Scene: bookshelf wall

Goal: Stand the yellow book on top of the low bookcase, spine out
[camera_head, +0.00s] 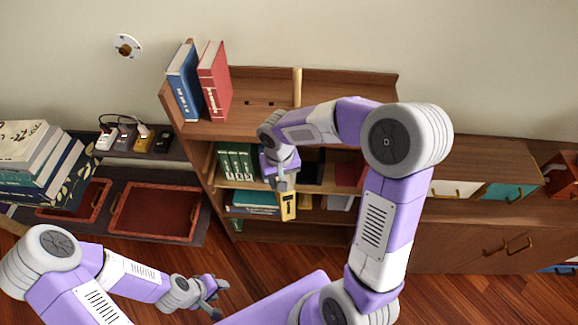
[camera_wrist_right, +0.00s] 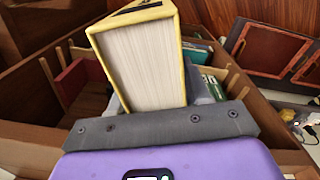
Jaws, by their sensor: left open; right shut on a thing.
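The yellow book (camera_head: 289,207) is in my right gripper (camera_head: 284,185), in front of the low bookcase (camera_head: 205,130) at about the height of its middle shelf. In the right wrist view the book (camera_wrist_right: 145,62) points away from the gripper body, its white page edges facing the camera; its spine is not clear there. My right gripper (camera_wrist_right: 160,127) is shut on it, and the fingertips are partly hidden. A blue book (camera_head: 184,82) and a red book (camera_head: 214,80) stand leaning on the bookcase top. My left gripper (camera_head: 213,294) is open and empty, low at the front left.
The bookcase top has bare room right of the red book, around a short upright wooden divider (camera_head: 297,87). A book stack (camera_head: 40,160) and trays (camera_head: 155,212) are left; a lower cabinet (camera_head: 450,235) is right.

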